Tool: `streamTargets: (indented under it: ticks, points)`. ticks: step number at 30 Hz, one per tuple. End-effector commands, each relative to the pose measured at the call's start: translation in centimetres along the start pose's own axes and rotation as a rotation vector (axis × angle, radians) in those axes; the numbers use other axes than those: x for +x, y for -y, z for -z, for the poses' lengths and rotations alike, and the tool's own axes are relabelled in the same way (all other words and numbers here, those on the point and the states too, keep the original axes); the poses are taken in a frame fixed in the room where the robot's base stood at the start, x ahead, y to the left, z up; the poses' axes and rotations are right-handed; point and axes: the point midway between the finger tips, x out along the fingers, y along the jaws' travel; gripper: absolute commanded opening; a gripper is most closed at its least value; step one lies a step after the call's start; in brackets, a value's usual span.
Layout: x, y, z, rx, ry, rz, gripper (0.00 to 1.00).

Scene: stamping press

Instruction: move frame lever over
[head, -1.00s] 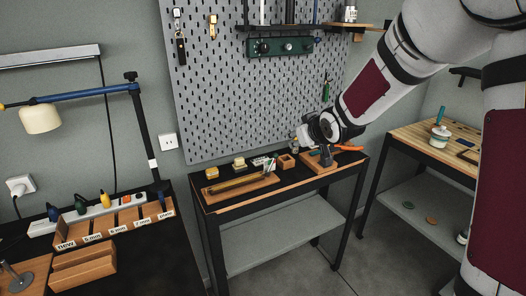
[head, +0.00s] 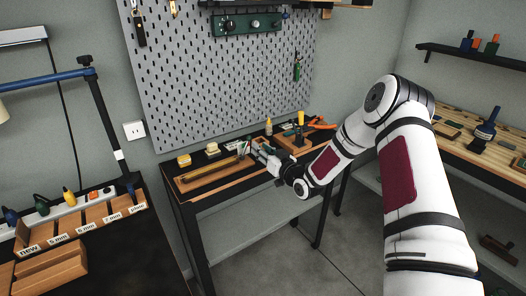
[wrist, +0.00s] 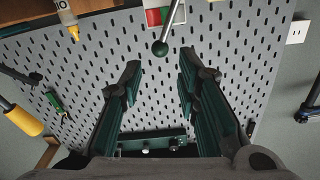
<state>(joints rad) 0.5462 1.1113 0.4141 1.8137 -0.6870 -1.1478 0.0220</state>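A metal lever with a dark green ball knob (wrist: 161,47) shows at the top middle of the wrist view. Its rod runs up out of the frame. My gripper (wrist: 159,70) is open, with nothing between its dark green fingers. The knob shows near the gap between the fingertips; I cannot tell how far beyond them it is. In the head view my gripper (head: 250,147) is low over the bench, by the right end of a long wooden tray (head: 205,183). I cannot make out the lever there.
A red, white and green piece (wrist: 158,16) shows behind the lever. A bottle with a yellow tip (head: 269,127) and a wooden block with a yellow-handled tool (head: 300,118) stand to the right. A pegboard (head: 215,75) rises behind. The left table holds a labelled rack (head: 84,229).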

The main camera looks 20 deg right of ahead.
Motion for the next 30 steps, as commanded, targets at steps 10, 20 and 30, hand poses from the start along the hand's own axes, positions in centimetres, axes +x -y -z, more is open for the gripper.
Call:
streamTargets:
  ticks: [10, 20, 30]
  points:
    - [4.8, 0.0, -0.2, -0.001, -0.001, 0.001, 0.30]
    - [7.1, 0.0, 0.0, -0.001, 0.002, 0.000, 0.04]
    - [7.0, 0.1, 0.1, -0.001, 0.002, -0.002, 0.04]
